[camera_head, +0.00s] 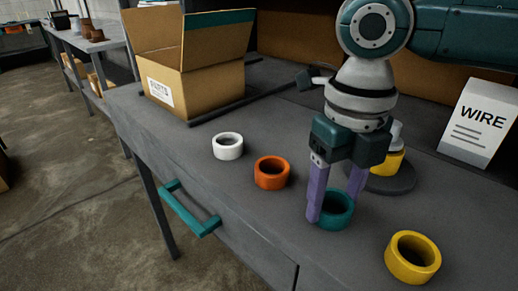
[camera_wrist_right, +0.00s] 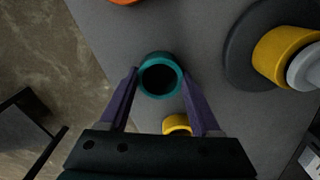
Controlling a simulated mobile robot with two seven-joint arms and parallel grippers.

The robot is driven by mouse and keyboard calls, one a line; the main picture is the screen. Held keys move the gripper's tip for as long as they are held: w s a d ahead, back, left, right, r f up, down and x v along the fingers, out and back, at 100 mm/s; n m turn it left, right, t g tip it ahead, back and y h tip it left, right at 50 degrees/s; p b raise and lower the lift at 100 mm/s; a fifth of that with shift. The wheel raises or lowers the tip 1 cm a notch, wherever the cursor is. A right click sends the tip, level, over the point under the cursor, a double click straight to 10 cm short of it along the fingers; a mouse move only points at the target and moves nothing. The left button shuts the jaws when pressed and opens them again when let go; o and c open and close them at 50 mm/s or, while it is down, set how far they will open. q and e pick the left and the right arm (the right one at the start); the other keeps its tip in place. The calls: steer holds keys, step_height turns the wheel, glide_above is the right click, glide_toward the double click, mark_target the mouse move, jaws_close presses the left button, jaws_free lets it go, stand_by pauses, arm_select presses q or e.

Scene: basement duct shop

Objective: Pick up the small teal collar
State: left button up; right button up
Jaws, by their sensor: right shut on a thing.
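The teal collar (camera_head: 336,221) is a short open ring at the front middle of the grey bench. My right gripper (camera_head: 336,206) reaches down from above with its two purple fingers on opposite sides of the collar, shut on it. In the right wrist view the collar (camera_wrist_right: 160,95) sits between the fingertips, its opening facing the camera. The collar appears upright and at or very near the bench top; I cannot tell whether there is a gap below. My left gripper is not in view.
A yellow collar (camera_head: 397,265), an orange collar (camera_head: 272,182) and a white collar (camera_head: 228,153) stand nearby on the bench (camera_head: 225,205). Behind the gripper is a dark round base (camera_head: 391,184) bearing a yellow ring (camera_head: 388,167). An open carton (camera_head: 215,92) and a WIRE box (camera_head: 475,135) stand farther back.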

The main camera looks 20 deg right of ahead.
steer(key=c, duration=0.6)
